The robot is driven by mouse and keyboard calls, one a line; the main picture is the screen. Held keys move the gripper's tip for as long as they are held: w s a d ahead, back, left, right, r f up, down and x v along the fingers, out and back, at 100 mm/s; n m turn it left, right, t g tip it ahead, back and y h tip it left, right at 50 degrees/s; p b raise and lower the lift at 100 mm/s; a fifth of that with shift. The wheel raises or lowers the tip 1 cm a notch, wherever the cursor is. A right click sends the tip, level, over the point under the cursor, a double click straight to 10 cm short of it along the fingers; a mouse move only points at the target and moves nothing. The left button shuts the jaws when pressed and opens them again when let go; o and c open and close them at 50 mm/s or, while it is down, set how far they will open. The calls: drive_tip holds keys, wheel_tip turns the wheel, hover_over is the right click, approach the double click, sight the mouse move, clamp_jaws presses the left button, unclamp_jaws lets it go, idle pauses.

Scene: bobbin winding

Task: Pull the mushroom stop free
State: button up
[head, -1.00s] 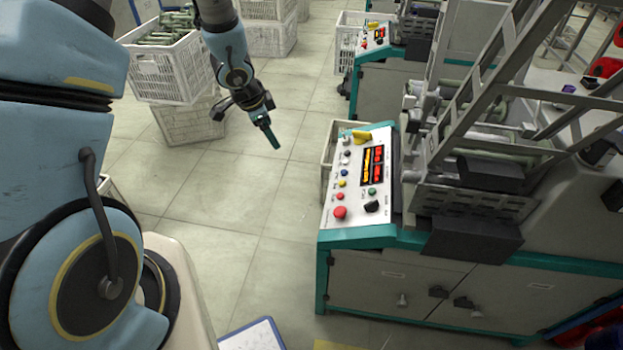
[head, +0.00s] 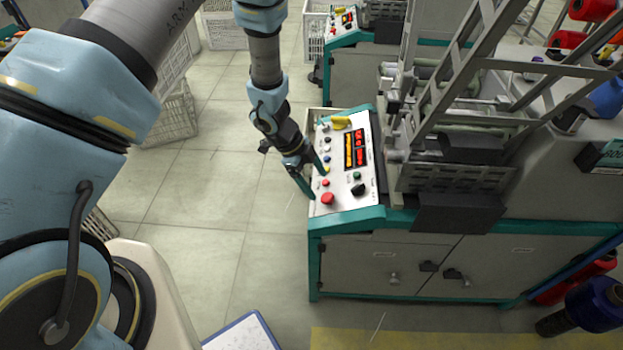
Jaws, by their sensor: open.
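The red mushroom stop (head: 327,198) is the large round button at the near left of the white control panel (head: 343,196) on the winding machine. It shows whole in the head view. My gripper (head: 317,182) hangs at the left edge of the panel, its teal fingers spread and pointing down. It holds nothing. The stop lies just to the right of the nearer fingertip in the picture and is not between the fingers. I cannot tell the height of the fingertips above the panel.
A smaller red button (head: 326,183), a black knob (head: 358,189) and a green button (head: 357,176) sit close to the stop. A yellow part (head: 341,123) is at the panel's far end. Metal framework (head: 470,90) rises to the right.

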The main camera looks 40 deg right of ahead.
sight(326, 197)
drive_tip(key=b+x, duration=0.2)
drive_tip(key=x, duration=0.1)
drive_tip(key=shift+f+b, duration=0.4)
drive_tip(key=shift+b+x, duration=0.5)
drive_tip(key=shift+x, duration=1.25)
drive_tip(key=shift+d+r, duration=0.1)
drive_tip(key=shift+d, duration=0.05)
clamp_jaws()
